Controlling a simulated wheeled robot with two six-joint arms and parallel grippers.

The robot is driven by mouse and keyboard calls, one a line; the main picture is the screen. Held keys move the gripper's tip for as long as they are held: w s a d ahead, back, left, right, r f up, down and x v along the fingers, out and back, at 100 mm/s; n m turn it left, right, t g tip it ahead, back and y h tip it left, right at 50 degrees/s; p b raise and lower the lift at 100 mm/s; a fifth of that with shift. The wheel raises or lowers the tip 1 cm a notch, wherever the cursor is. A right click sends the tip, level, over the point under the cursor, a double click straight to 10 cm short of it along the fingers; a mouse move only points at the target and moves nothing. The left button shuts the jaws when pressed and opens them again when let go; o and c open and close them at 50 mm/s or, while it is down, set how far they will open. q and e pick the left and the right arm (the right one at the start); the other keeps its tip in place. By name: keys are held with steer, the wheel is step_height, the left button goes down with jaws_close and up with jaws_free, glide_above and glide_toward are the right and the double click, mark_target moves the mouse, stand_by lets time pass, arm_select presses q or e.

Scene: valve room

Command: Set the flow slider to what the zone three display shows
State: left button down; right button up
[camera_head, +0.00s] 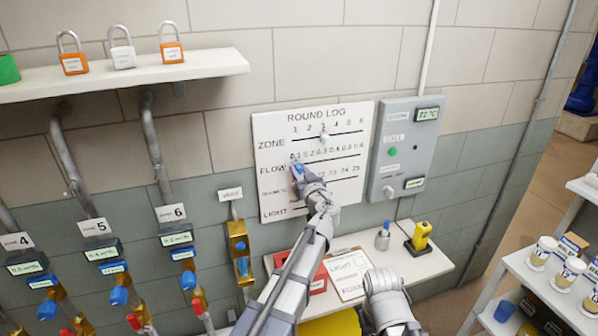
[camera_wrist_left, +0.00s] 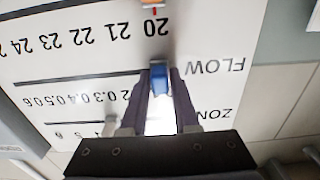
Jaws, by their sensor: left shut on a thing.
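The white round log board (camera_head: 345,172) hangs on the wall with rows for zone, flow, a row marked 20 to 25, and light. The blue flow slider knob (camera_head: 297,169) is at the left end of its row, near 0.1. My left gripper (camera_head: 299,173) is shut on it; the left wrist view shows the blue knob (camera_wrist_left: 160,78) between the fingers (camera_wrist_left: 160,82). The grey zone knob (camera_head: 324,138) is near 3. Pipe displays tagged 4 (camera_head: 27,267), 5 (camera_head: 103,250) and 6 (camera_head: 176,238) show; their digits are too small to read surely. No zone three display is in view.
A grey wall panel (camera_head: 404,150) is right of the board. Below, a white shelf (camera_head: 432,262) holds a clipboard (camera_head: 348,276), a red box (camera_head: 318,281) and a yellow device (camera_head: 421,236). Padlocks (camera_head: 122,48) stand on an upper shelf (camera_head: 215,66). My right arm shows at bottom centre.

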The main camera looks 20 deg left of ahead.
arm_select(q)
steer(key=w+d, duration=0.1)
steer(key=d, duration=0.1)
steer(key=w+d, duration=0.1)
steer(key=d, duration=0.1)
steer(key=shift+w, duration=0.35)
steer(key=shift+s+a, duration=0.1)
steer(key=shift+a, duration=0.05)
steer(key=c, duration=0.7)
jaws_free()
glide_toward(309, 163)
steer(key=shift+s+d, duration=0.4)
steer(key=shift+s, duration=0.2)
